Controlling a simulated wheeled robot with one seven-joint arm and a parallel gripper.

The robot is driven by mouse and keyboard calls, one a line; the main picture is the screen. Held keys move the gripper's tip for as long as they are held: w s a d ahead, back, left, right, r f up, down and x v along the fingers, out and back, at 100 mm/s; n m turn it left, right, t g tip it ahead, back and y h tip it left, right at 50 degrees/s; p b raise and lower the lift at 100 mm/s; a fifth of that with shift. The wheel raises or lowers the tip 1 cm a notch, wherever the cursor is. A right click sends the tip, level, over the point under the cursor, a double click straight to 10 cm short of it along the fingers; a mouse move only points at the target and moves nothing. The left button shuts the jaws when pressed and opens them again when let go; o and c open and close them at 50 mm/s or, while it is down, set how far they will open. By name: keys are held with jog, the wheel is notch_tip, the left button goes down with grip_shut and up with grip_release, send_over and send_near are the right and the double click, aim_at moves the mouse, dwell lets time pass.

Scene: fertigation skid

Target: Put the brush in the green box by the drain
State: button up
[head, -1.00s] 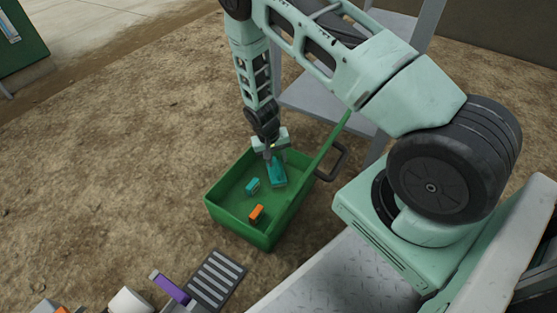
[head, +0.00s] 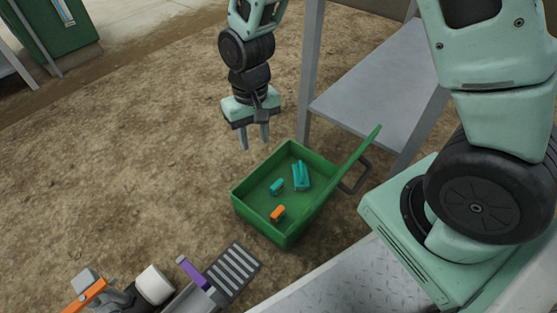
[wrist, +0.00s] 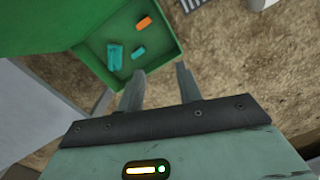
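The green box (head: 262,219) stands on the dirt beside the striped drain grate (head: 233,270), its lid tilted up on the right side. Inside lie a larger teal piece (head: 301,176), which may be the brush, a small teal piece (head: 277,187) and an orange piece (head: 277,213). The same box (wrist: 172,72) shows in the wrist view with the larger teal piece (wrist: 115,57) on its floor. My gripper (head: 255,146) is open and empty, raised above and behind the box, fingers pointing down and apart. No object shows between the fingers.
A grey metal shelf frame (head: 370,92) stands right behind the box. A purple-handled thing (head: 192,272), a white cylinder (head: 154,283) and an orange-and-grey thing (head: 88,293) lie near the grate. Bare dirt left of the box is clear.

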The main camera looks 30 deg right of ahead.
jog(key=s+a+r+n, duration=0.2)
jog(key=s+r, duration=0.4)
jog(key=s, duration=0.3)
jog(key=s+a+r+n, duration=0.3)
jog(key=s+r+n, duration=0.2)
jog(key=s, duration=0.5)
notch_tip(320, 180, up, 2)
jog(key=shift+r+t, duration=0.25)
jog(key=shift+t, duration=0.05)
